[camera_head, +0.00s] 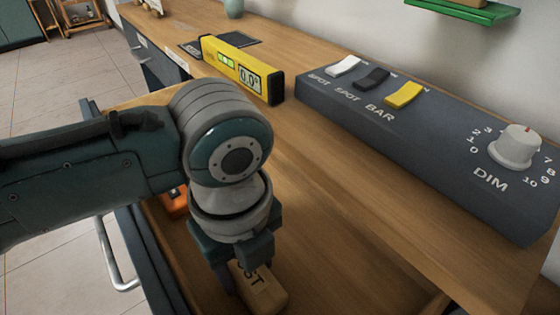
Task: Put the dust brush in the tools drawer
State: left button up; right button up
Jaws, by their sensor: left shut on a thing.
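The dust brush (264,293) shows as a wooden block with dark letters on it, partly hidden by the gripper and cut by the lower picture edge. My left gripper (243,275) points down and is shut on it. Brush and gripper are over or inside an open drawer (150,255) with dark sides and a metal handle (112,262). I cannot tell whether the brush touches the drawer floor. No label of this drawer is readable. My right gripper is not in view.
An orange thing (174,203) lies in the drawer, mostly behind my arm. On the wooden bench (320,170) stand a yellow spirit level (243,70) and a dark switch box (430,135) with a grey knob (514,147). A green shelf (465,10) is on the wall.

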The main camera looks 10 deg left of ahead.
pick_arm(q)
jog(key=shift+f, duration=0.4)
jog(key=shift+f, duration=0.15)
jog(key=o, duration=1.3)
notch_tip(320, 180, up, 12)
jog(key=p, duration=0.5)
jog(key=s+d+n+t+h, duration=0.1)
jog(key=s+d+n+h, duration=0.3)
jog(key=n, duration=0.5)
jog(key=s+a+n+t+y, duration=0.1)
jog(key=s+a+n+y, duration=0.1)
jog(key=a+n, duration=0.4)
jog(key=s+a+r+n+t+y, duration=0.1)
jog(key=s+a+n, duration=0.4)
jog(key=a+n, duration=0.2)
jog(key=shift+s+r+n+t+y, duration=0.3)
jog(key=shift+n+y, duration=0.1)
jog(key=shift+n, duration=0.5)
